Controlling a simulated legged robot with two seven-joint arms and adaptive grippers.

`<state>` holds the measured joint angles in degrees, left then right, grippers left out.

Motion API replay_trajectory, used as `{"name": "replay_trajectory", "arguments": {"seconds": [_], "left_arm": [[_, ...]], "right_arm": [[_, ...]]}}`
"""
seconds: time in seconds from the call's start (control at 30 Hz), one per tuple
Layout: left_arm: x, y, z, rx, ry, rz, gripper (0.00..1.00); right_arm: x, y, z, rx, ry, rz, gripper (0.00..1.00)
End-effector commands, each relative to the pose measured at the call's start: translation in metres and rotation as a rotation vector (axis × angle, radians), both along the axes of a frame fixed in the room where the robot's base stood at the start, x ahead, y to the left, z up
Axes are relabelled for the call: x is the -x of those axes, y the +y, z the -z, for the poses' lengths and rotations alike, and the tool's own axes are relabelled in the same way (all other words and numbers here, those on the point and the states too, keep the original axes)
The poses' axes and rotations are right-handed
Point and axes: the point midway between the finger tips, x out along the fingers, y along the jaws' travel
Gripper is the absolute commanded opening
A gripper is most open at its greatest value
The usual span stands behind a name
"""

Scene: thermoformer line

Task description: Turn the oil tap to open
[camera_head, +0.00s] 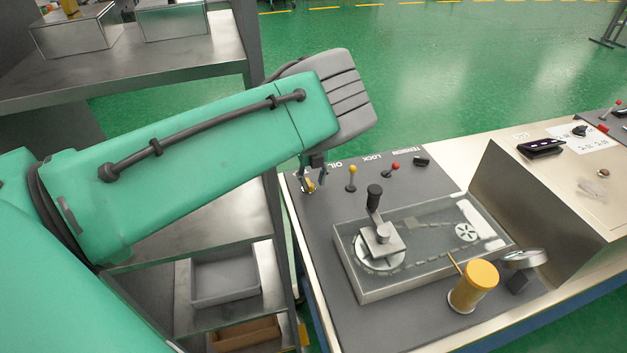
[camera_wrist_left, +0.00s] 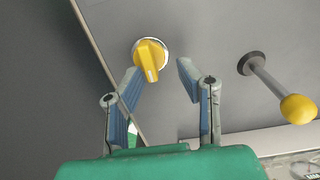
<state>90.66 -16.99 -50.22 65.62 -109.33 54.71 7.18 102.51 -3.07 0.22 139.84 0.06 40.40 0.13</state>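The oil tap is a yellow knob on a white round base (camera_wrist_left: 150,56) in the left wrist view. In the head view the tap (camera_head: 309,187) shows only in part, beside the OIL label at the panel's far left corner. My left gripper (camera_wrist_left: 159,78) is open, with its blue-padded fingers apart on either side of the knob's lower end. I cannot tell whether either finger touches it. In the head view my left gripper (camera_head: 318,176) points down over the tap and is partly hidden by my wrist. My right gripper is not in view.
A yellow-knobbed lever (camera_head: 351,176) stands right of the tap, also in the wrist view (camera_wrist_left: 285,95). A red-knobbed lever (camera_head: 390,169) is farther right. A clear-topped box with a black-handled crank (camera_head: 374,200) and a yellow cylinder (camera_head: 473,287) stand nearer. A metal shelf (camera_head: 180,66) is at left.

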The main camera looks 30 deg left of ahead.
Motion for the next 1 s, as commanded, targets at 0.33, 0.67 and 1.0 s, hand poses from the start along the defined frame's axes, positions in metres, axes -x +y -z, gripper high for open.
{"name": "replay_trajectory", "arguments": {"seconds": [0.33, 0.67, 1.0], "left_arm": [[0.0, 0.002, 0.008, 0.001, -0.001, -0.002, 0.31], [0.001, -0.005, 0.005, -0.004, 0.002, 0.0, 0.0], [0.0, -0.005, 0.006, 0.007, 0.001, 0.002, 0.0]], "right_arm": [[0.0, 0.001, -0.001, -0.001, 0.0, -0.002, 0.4], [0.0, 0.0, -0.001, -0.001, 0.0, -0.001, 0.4], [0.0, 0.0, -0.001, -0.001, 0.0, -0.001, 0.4]]}}
